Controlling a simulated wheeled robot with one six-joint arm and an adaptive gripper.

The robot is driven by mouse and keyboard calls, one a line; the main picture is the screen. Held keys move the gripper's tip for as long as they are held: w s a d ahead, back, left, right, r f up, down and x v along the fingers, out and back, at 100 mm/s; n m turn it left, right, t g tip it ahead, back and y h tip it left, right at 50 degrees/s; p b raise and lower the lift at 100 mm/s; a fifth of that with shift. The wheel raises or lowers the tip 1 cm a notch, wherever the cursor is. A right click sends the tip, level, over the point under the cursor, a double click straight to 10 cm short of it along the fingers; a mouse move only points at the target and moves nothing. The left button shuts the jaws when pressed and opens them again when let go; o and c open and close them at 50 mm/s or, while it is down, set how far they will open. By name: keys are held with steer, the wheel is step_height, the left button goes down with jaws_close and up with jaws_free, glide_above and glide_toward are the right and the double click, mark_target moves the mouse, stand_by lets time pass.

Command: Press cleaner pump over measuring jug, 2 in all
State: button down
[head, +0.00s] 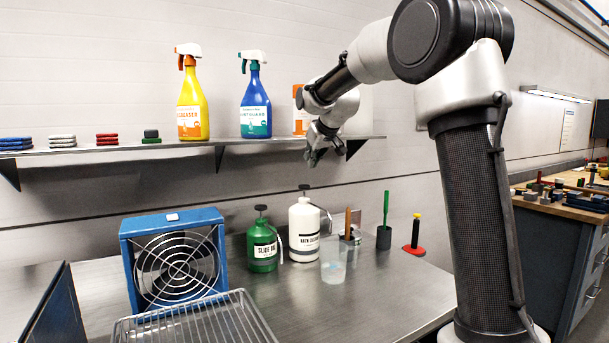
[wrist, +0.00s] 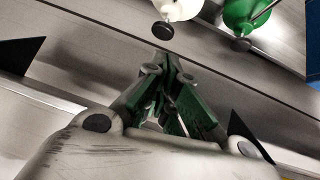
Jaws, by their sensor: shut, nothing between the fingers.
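The white pump bottle (head: 303,230), its label reading something like "BATH CLEANER", stands upright on the steel bench. Its black pump head (head: 304,187) is on top. The clear measuring jug (head: 333,262) stands just in front and to the right, with a little pale blue in its lower part. My gripper (head: 313,158) is shut and empty, above the white bottle and apart from it. In the wrist view my gripper (wrist: 172,72) points toward the white bottle (wrist: 180,8) and its black pump head (wrist: 162,30). The jug does not show in the wrist view.
A green pump bottle (head: 263,247) stands left of the white one; it also shows in the wrist view (wrist: 243,14). A blue fan box (head: 174,262) and wire rack (head: 195,322) are nearer left. A shelf (head: 180,147) with spray bottles runs behind. Brush holders (head: 384,238) stand right.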

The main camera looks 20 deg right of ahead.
mark_target(302, 185)
steer(key=shift+w, duration=0.1)
steer(key=x, duration=0.9)
steer(key=shift+w+a+f, duration=0.1)
steer(key=shift+w+f, duration=0.15)
steer(key=shift+f, duration=0.1)
steer(key=shift+f, duration=1.7)
steer(key=shift+s+r, duration=0.1)
